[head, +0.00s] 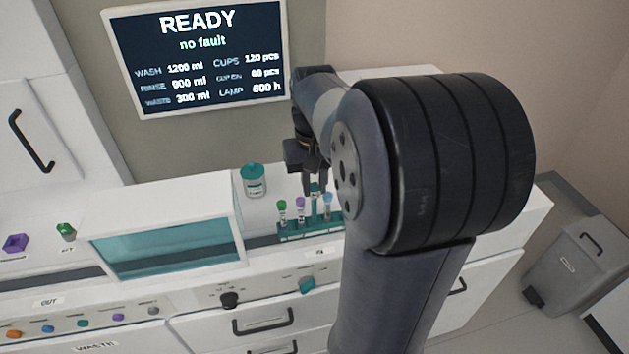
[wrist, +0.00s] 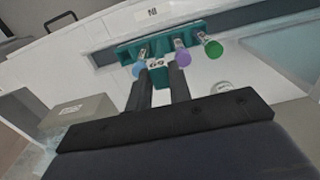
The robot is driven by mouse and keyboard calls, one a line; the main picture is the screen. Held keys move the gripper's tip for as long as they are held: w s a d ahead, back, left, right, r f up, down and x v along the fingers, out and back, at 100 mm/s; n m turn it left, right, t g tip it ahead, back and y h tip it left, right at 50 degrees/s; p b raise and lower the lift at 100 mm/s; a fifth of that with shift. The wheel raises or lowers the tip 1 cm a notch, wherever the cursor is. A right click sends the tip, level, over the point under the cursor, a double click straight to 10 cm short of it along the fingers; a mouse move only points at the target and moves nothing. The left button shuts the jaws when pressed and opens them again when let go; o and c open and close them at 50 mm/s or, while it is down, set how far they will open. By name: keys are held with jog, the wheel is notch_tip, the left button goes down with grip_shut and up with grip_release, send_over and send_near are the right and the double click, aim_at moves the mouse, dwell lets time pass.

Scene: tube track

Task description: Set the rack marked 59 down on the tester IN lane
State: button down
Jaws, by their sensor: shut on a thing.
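A teal rack (head: 312,229) with green-, purple- and blue-capped tubes is at the tester's right side in the head view. My gripper (head: 315,188) points down at it and is shut on its middle handle. In the wrist view the rack (wrist: 162,48) lies across the tips of my gripper (wrist: 160,75); its small white number label is too blurred to read surely. The grey IN lane (wrist: 270,28) runs beside and under the rack, near the IN label (wrist: 152,12). I cannot tell whether the rack touches the lane. My arm hides the rack's right end in the head view.
The tester's teal-windowed housing (head: 165,250) stands just left of the rack. A teal-lidded bottle (head: 254,181) stands behind it. Knobs line the front panel. A grey box (wrist: 75,115) shows at lower left in the wrist view.

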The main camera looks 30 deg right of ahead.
jog(key=c, duration=1.2)
grip_release()
notch_tip(320, 180, up, 11)
jog(key=shift+f, duration=0.1)
notch_tip(320, 180, down, 10)
jog(key=shift+f, duration=0.25)
jog(key=shift+r, duration=0.25)
dwell(0.4)
